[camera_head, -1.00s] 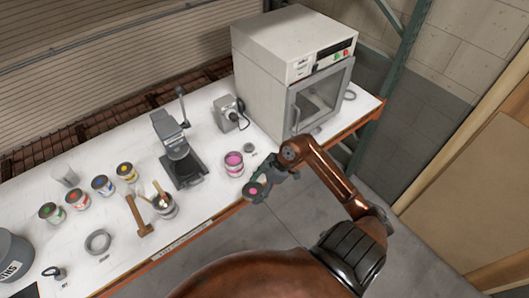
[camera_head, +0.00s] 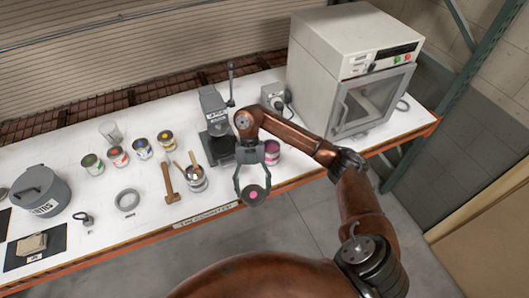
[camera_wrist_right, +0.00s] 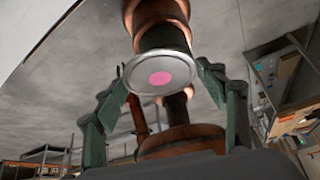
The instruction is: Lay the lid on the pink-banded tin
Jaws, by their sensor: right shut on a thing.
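My right gripper (camera_head: 253,192) is shut on the lid (camera_head: 254,197), a dark disc with a pink spot in the head view. It holds the lid by its rim near the bench's front edge. In the right wrist view the lid (camera_wrist_right: 160,73) is a round grey disc with a pink spot, between the fingers (camera_wrist_right: 160,85). The pink-banded tin (camera_head: 272,153) stands on the bench behind the gripper and a little to its right, apart from the lid. My right arm partly hides the tin. My left gripper is out of view.
A dark press (camera_head: 216,130) stands behind. A white oven (camera_head: 352,75) is at the right. Several small colour-banded tins stand farther left.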

